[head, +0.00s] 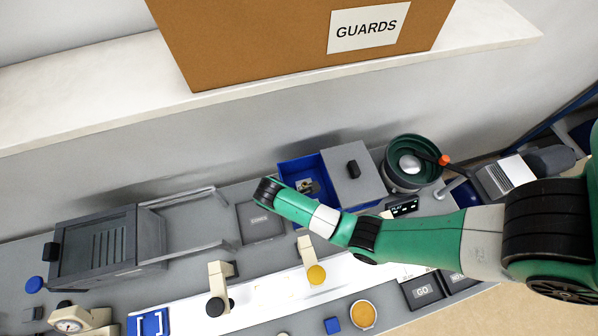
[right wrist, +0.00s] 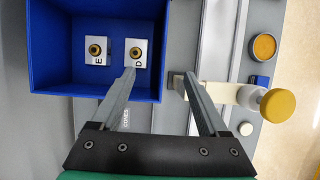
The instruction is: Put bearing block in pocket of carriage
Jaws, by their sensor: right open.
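Two pale bearing blocks with brass-coloured rings, marked E (right wrist: 97,50) and D (right wrist: 137,53), lie in a blue bin (right wrist: 60,81) in the right wrist view. The bin also shows in the head view (head: 290,166), partly behind my right arm. My right gripper (right wrist: 160,76) is open and empty; its left fingertip overlaps the lower edge of block D, its right fingertip lies outside the bin. Whether they touch anything I cannot tell. A blue piece with white brackets (head: 149,325) at the lower left may be the carriage; its pocket is unclear. My left gripper is out of view.
A clamp with a yellow knob (right wrist: 278,105) stands right of my gripper. A grey lidded box (head: 352,172) and a green bowl feeder (head: 412,163) stand beside the bin. A second clamp (head: 220,285) and an orange dish (head: 363,314) are nearer the front.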

